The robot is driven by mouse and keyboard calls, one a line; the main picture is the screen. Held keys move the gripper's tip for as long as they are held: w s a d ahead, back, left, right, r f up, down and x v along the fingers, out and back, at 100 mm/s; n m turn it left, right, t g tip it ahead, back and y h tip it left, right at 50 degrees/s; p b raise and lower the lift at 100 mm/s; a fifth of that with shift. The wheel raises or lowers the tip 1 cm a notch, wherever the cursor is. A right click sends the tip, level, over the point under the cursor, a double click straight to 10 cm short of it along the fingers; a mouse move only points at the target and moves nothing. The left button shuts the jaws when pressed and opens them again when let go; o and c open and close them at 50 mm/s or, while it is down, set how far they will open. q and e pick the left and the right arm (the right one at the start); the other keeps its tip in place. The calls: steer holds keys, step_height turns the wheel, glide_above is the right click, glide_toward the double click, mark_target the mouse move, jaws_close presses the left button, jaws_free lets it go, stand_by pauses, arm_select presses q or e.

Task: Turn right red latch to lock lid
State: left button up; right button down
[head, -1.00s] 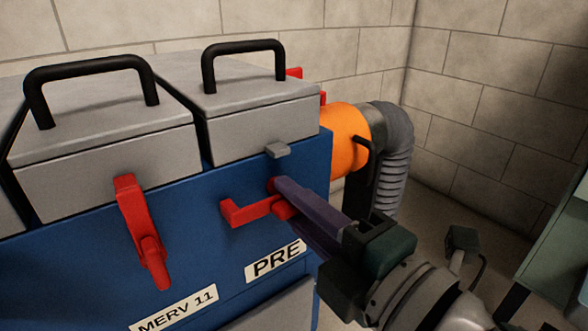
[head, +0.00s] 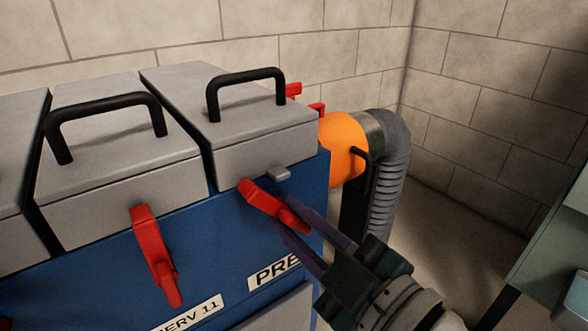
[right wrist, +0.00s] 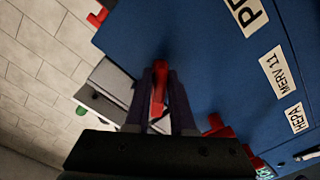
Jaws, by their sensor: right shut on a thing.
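The right red latch (head: 272,204) is on the blue box front (head: 228,232), below the right grey lid (head: 262,150). It is tilted, with its upper left end up against the lid's lower edge, left of a small grey tab (head: 278,173). My right gripper (head: 300,226) is shut on this latch's lower right part, coming from the lower right. In the right wrist view the latch (right wrist: 158,88) shows between the two fingers (right wrist: 160,95). The lid lies flat on the box. My left gripper is in neither view.
A second red latch (head: 156,256) hangs steeply below the middle grey lid (head: 120,190). Black handles stand on both lids. An orange duct collar (head: 342,148) and a grey hose (head: 391,170) are right of the box. A green cabinet (head: 560,250) stands far right.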

steer(key=m+p, duration=0.1)
steer(key=m, duration=0.3)
steer(key=shift+r, duration=0.1)
steer(key=shift+d+m, duration=0.1)
steer(key=shift+m, duration=1.8)
steer(key=c, duration=0.9)
jaws_free()
steer(key=shift+s+d+p, duration=0.2)
steer(key=shift+d+p, duration=0.05)
steer(key=shift+p, duration=0.2)
steer(key=p+v, duration=0.2)
steer(key=v, duration=0.7)
steer(key=shift+s, duration=0.15)
